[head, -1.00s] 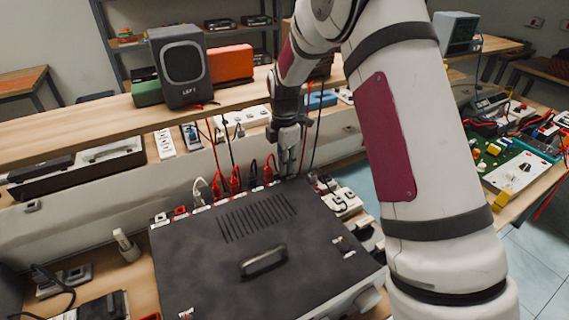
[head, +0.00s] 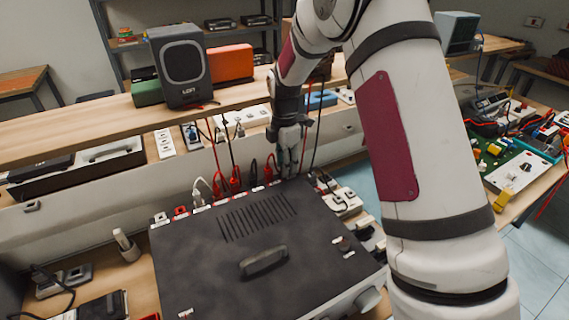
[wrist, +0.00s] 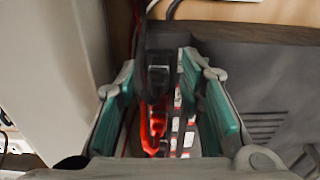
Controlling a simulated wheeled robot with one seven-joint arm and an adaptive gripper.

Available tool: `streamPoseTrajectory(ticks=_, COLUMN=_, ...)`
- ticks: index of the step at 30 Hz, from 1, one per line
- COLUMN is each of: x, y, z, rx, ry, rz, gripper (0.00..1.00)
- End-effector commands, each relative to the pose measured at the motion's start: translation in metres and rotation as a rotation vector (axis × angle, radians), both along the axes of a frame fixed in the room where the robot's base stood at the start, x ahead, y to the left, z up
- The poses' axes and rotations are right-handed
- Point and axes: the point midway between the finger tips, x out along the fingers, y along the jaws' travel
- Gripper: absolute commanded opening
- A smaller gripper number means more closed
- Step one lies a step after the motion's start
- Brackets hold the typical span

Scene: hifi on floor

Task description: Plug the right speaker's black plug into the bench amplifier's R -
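The bench amplifier (head: 205,270) is a dark box with a vented top and a handle. Red, white and black plugs with cables stand along its far edge, including a red plug (head: 235,184). My gripper (head: 288,168) points down at the right end of this row. In the wrist view a black plug (wrist: 156,72) with a dark cable lies between the teal finger pads of my gripper (wrist: 160,72). A gap shows on its right side, so the fingers look open around it. Glowing red parts (wrist: 153,130) lie beyond it. The R - label is not readable.
A speaker (head: 182,68) marked LEFT stands on the wooden shelf (head: 60,120) behind the amplifier. My arm hides much of the right side. Power strips and adapters (head: 340,202) crowd the amplifier's right. Cables hang from the shelf close to my gripper.

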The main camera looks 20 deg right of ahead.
Motion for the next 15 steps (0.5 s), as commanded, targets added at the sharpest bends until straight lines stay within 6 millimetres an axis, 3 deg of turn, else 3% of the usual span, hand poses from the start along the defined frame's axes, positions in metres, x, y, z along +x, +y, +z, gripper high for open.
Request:
streamPoseTrajectory(ticks=5, x=0.001, y=0.0, z=0.016, rx=0.0, ry=-0.002, rz=0.0, gripper=0.37)
streamPoseTrajectory(ticks=15, x=0.001, y=0.0, z=0.083, rx=0.001, ry=-0.004, rz=0.0, gripper=0.37)
